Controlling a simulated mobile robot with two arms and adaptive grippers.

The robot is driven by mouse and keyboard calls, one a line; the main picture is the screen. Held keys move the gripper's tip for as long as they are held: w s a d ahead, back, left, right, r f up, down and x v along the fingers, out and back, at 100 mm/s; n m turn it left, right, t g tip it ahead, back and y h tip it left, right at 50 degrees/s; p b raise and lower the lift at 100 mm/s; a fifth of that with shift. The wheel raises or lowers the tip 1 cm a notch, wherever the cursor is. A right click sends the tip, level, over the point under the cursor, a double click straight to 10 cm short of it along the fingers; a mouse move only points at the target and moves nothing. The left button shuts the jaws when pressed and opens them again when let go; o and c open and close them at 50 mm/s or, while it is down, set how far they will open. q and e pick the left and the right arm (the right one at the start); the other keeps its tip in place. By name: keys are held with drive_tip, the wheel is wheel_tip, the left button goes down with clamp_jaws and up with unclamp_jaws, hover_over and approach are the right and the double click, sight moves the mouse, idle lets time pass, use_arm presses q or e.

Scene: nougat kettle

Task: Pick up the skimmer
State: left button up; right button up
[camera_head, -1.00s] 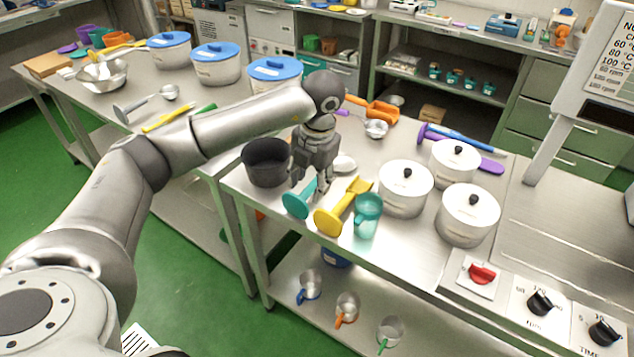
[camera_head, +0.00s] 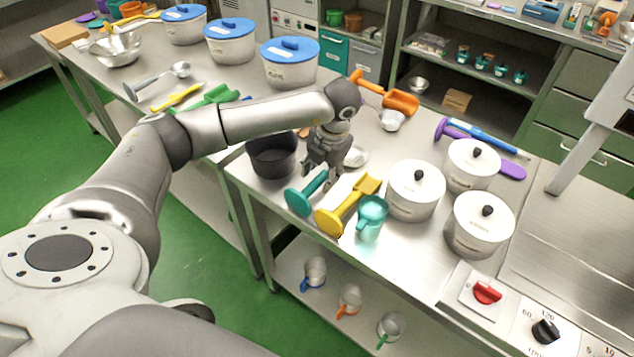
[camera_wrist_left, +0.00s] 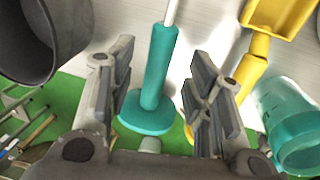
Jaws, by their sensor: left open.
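The skimmer (camera_head: 302,200) lies on the steel table near its front left edge. It has a teal handle with a round teal end, and a pale metal shaft shows beyond the handle in the left wrist view (camera_wrist_left: 158,65). A pale round piece beyond my gripper may be its head. My left gripper (camera_head: 320,184) points down over the handle. In the left wrist view my left gripper (camera_wrist_left: 160,95) is open, with the teal handle between its two fingers. I see no clear contact. My right gripper is not in view.
A dark pot (camera_head: 272,158) stands close left of my gripper. White lidded pots (camera_head: 414,192) stand farther right. The table's front edge (camera_head: 290,238) is near.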

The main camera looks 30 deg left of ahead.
sight(318, 179)
use_arm(q)
drive_tip(key=f, duration=0.2)
drive_tip(key=a+f+p, duration=0.1)
drive_tip(key=f, duration=0.1)
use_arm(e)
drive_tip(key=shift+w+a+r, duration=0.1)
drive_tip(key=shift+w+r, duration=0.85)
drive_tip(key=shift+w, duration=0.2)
use_arm(q)
drive_tip(key=shift+c, duration=0.5)
clamp_jaws()
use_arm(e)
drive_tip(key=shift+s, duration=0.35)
